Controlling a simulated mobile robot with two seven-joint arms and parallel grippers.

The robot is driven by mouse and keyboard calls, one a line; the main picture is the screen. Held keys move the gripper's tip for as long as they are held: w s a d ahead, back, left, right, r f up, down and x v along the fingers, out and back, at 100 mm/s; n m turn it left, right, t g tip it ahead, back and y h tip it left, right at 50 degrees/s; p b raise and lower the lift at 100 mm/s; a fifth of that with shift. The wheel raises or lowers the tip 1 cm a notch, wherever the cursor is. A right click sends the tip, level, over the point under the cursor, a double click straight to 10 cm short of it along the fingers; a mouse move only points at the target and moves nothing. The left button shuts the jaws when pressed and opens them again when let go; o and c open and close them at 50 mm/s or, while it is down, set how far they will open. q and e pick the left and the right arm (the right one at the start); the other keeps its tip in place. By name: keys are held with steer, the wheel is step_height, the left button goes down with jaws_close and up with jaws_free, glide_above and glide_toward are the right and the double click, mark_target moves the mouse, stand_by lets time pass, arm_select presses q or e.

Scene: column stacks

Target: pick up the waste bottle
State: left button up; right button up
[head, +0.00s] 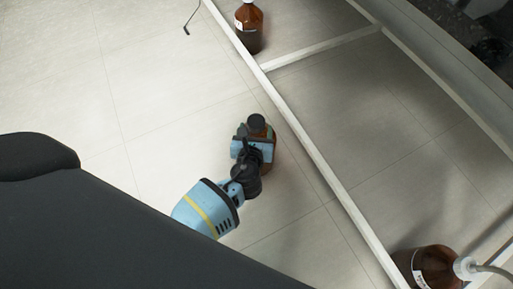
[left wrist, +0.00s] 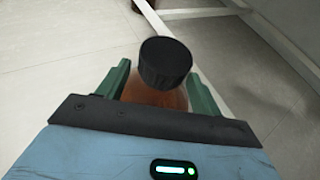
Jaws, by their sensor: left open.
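A brown bottle with a black cap (head: 257,122) stands on the tiled floor in the middle of the head view, just left of a white frame rail. My left gripper (head: 254,137) is at this bottle and hides much of its body. In the left wrist view, the black cap (left wrist: 164,62) and brown shoulder (left wrist: 155,95) show between the two green fingers of my left gripper (left wrist: 160,92). The fingers are open, one on each side of the bottle; I cannot tell whether they touch it. My right gripper is out of view.
A second brown bottle (head: 249,30) stands at the top by the white rail (head: 312,150). A large brown bottle (head: 425,268) with a tube at its top is at the bottom right. Floor to the left is clear apart from a thin dark cable (head: 192,18).

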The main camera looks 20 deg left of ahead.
arm_select(q)
steer(key=shift+b+x, duration=0.5)
steer(key=shift+x, duration=0.65)
steer(key=shift+c, duration=0.3)
jaws_close()
steer(key=shift+r, duration=0.15)
